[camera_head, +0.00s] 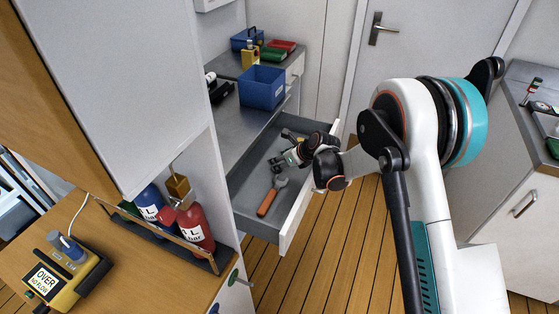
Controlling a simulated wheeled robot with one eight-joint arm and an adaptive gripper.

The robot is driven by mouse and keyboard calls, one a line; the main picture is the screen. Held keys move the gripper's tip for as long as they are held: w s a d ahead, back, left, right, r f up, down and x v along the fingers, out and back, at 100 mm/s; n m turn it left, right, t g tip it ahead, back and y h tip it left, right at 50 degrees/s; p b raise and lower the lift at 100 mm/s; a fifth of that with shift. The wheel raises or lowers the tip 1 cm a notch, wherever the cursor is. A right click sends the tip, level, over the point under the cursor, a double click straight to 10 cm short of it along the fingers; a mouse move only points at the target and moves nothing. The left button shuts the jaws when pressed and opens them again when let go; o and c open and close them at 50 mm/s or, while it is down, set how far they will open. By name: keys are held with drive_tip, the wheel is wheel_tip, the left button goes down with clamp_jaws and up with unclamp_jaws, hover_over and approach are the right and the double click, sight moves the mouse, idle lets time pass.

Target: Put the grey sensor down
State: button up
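My gripper (284,160) reaches from the right into the open grey drawer (245,213). Its fingers are small and dark here, and I cannot tell whether they are open or shut, or whether they hold anything. No grey sensor shows clearly at the gripper. A grey-blue cylindrical piece (66,247) with a white cable sits on a yellow meter (62,275) at the lower left; I cannot tell whether it is the sensor. The meter's display reads "OVER NO FLOW". An orange-handled tool (267,202) lies on the drawer floor, below my gripper.
A blue bin (262,88) stands on the grey counter behind the drawer. Red (195,225) and blue (149,203) bottles stand in a rack on the wooden top at left. A door (415,60) is at the back. A cabinet (520,200) at right holds tools.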

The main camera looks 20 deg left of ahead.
drive_tip(key=p+v, duration=0.2)
drive_tip(key=v, duration=0.8)
drive_tip(key=shift+d+p, duration=0.2)
drive_tip(key=shift+p, duration=0.1)
drive_tip(key=shift+r, duration=0.25)
drive_tip(key=w+d+r+n+t+h, duration=0.15)
drive_tip(key=d+r+n, duration=0.35)
drive_tip(key=d+r, duration=0.55)
drive_tip(key=d+r+n+t+h, duration=0.25)
drive_tip(key=d+r+n, duration=0.4)
drive_tip(key=r, duration=0.75)
drive_tip(key=s+d+r+n+h, duration=0.25)
drive_tip(key=s+d+n, duration=0.25)
drive_tip(key=s+d, duration=0.95)
drive_tip(key=s+d+f+n, duration=0.2)
drive_tip(key=s+d+n, duration=0.1)
drive_tip(key=s, duration=0.6)
drive_tip(key=s+d+f+n+g+h, duration=0.1)
drive_tip(key=s+d+f+n, duration=0.2)
drive_tip(key=s, duration=0.6)
drive_tip(key=shift+s+d+n, duration=0.15)
drive_tip(key=shift+d+n, duration=0.3)
drive_tip(key=shift+d, duration=0.05)
